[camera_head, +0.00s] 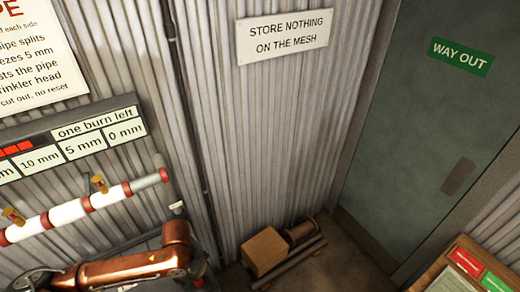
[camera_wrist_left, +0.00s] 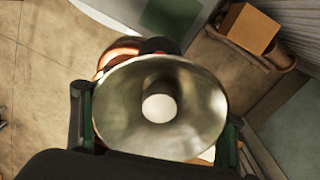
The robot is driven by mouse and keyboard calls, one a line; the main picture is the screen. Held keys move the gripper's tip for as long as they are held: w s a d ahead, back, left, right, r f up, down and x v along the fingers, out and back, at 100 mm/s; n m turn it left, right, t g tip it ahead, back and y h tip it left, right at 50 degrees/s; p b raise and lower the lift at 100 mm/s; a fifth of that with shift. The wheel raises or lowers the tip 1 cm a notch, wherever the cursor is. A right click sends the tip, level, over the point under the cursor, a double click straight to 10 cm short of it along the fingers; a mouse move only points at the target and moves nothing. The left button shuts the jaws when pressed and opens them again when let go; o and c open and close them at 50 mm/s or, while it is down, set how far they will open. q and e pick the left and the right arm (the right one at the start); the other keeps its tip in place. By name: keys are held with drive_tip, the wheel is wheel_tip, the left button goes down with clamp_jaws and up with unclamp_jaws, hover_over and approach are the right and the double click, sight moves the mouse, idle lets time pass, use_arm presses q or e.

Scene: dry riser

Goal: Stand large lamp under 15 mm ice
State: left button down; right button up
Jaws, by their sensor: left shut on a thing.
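In the left wrist view a lamp with a wide, round metal reflector (camera_wrist_left: 112,115) and a pale bulb (camera_wrist_left: 159,108) faces the camera. My left gripper (camera_wrist_left: 157,122) is shut on it, with a dark green-edged finger on each side. Its base is hidden. In the head view a white pipe (camera_head: 68,213) with red bands and brass sprinkler heads (camera_head: 99,184) runs along the wall at left. The scale board (camera_head: 83,144) above reads 10 mm, 5 mm and 0 mm; a label further left is cut off, and no 15 mm shows. My right gripper is not in view.
A brown box (camera_head: 264,251) and a cylindrical thing (camera_head: 301,232) lie on wooden rails at the wall's foot. A grey-green door marked WAY OUT (camera_head: 425,130) stands at right. A panel with red and green labels (camera_head: 468,261) is at lower right.

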use_arm(q)
drive_tip(key=w+n+b, duration=0.6)
drive_tip(key=n+b, duration=0.1)
drive_tip(key=n, duration=0.6)
drive_tip(key=w+d+n+b, duration=0.1)
drive_tip(key=w+n+b, duration=0.5)
drive_tip(key=n, duration=0.7)
drive_tip(key=shift+d+f+n+b, duration=0.3)
drive_tip(key=shift+f+n+b, duration=0.1)
drive_tip(key=shift+f+b, duration=0.1)
drive_tip(key=shift+w, duration=0.1)
